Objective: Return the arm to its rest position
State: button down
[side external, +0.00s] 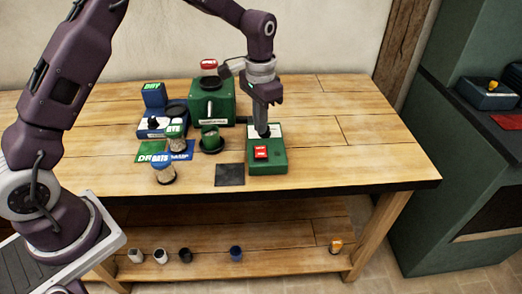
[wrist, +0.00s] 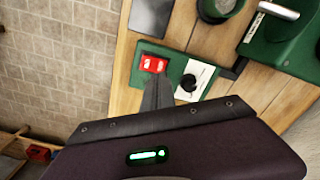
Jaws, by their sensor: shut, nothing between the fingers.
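My gripper (side external: 263,131) is shut and empty, pointing straight down just above a green control box (side external: 280,167) on the wooden table. The box has a red rocker switch (side external: 261,152) near its front. In the wrist view the gripper's closed fingers (wrist: 157,98) lie between the red switch (wrist: 154,64) and a black knob on a white dial (wrist: 190,82). I cannot tell whether the fingertips touch the box.
A green machine (side external: 215,102) stands behind, with a green cup (side external: 210,138) before it. Labelled jars (side external: 163,173), a blue scale-like device (side external: 152,124) and a dark square plate (side external: 229,175) stand or lie left of the box. The table's right end is clear.

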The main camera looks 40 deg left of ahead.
jog(key=shift+r, duration=0.8)
jog(key=s+r+n+t, duration=0.1)
jog(key=s+r+t, duration=0.2)
jog(key=s+r, duration=1.2)
jog(key=s+n+t, duration=0.2)
jog(key=s, duration=1.4)
jog(key=shift+s+a+r+t, duration=0.2)
jog(key=shift+a+r+t, duration=0.1)
